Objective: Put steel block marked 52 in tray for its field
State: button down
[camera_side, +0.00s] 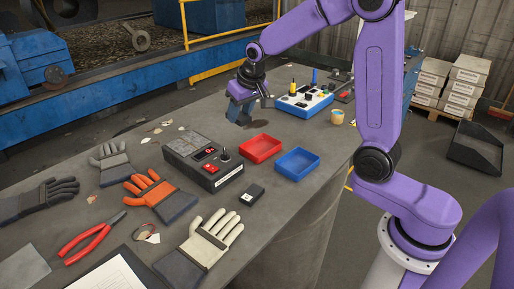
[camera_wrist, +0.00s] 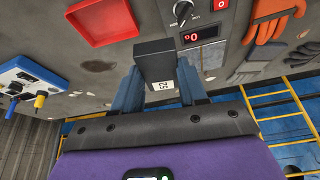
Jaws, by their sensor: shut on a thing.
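My gripper (camera_wrist: 160,92) is shut on a dark steel block (camera_wrist: 154,52), whose white label appears to read 52, sideways. In the side view my gripper (camera_side: 243,105) holds this block above the far part of the table, with a shadow below. The red tray (camera_side: 260,149) and the blue tray (camera_side: 297,164) lie nearer the side camera, side by side, and look empty. The red tray also shows in the wrist view (camera_wrist: 103,22), at upper left. The blue tray is not in the wrist view.
A control box (camera_side: 203,160) with a red display and knob stands left of the trays. Another dark block (camera_side: 252,194) with a white label lies in front of them. Gloves (camera_side: 160,194) and red pliers (camera_side: 88,238) lie nearer. A blue-white tool holder (camera_side: 303,103) stands right of my gripper.

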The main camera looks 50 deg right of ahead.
jog(key=s+d+f+m+h, duration=0.1)
jog(key=s+d+f+m, duration=0.3)
jog(key=s+d, duration=0.6)
send_over(260, 150)
jog(key=s, duration=0.1)
jog(key=f, duration=0.9)
jog(key=shift+s+a+f, duration=0.15)
jog(key=shift+a+f, duration=0.1)
jog(key=shift+f, duration=1.75)
jog(key=shift+f, duration=0.2)
jog(key=c, duration=0.6)
grip_release()
